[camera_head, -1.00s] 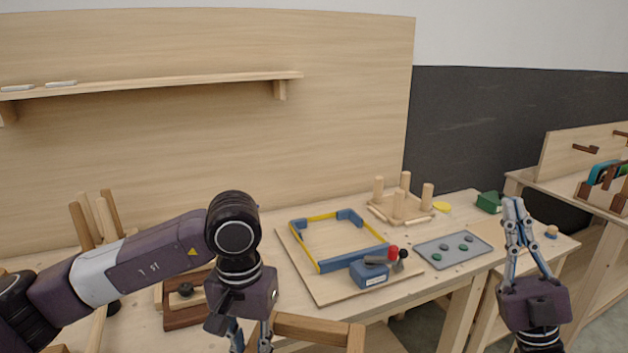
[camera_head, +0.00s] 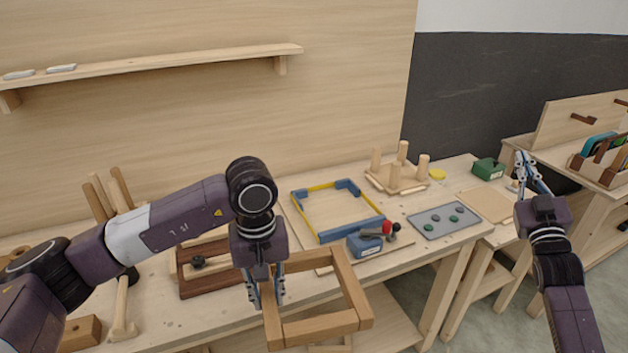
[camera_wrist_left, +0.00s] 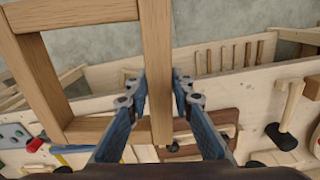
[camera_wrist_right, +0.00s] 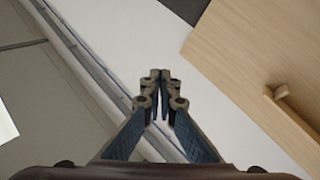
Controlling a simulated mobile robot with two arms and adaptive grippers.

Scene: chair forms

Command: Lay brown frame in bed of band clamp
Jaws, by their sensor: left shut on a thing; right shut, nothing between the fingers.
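The brown frame (camera_head: 318,328) is a square of wooden bars. My left gripper (camera_head: 265,298) is shut on its left bar and holds it in front of the bench's front edge. In the left wrist view the bar of the frame (camera_wrist_left: 157,60) runs between the fingers (camera_wrist_left: 158,100). The band clamp (camera_head: 376,222), with a yellow band, blue corners and a blue block with a red-and-black handle (camera_head: 366,244), lies on a board on the bench, behind and right of the frame. Its bed is empty. My right gripper (camera_head: 527,160) is shut and empty at the right; it also shows in the right wrist view (camera_wrist_right: 160,75).
A grey tray with round pieces (camera_head: 447,220) and a pegged wooden stand (camera_head: 396,182) are right of the clamp. A dark brown wooden fixture (camera_head: 205,285) is behind my left gripper. A green box (camera_head: 488,168) stands at the far right.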

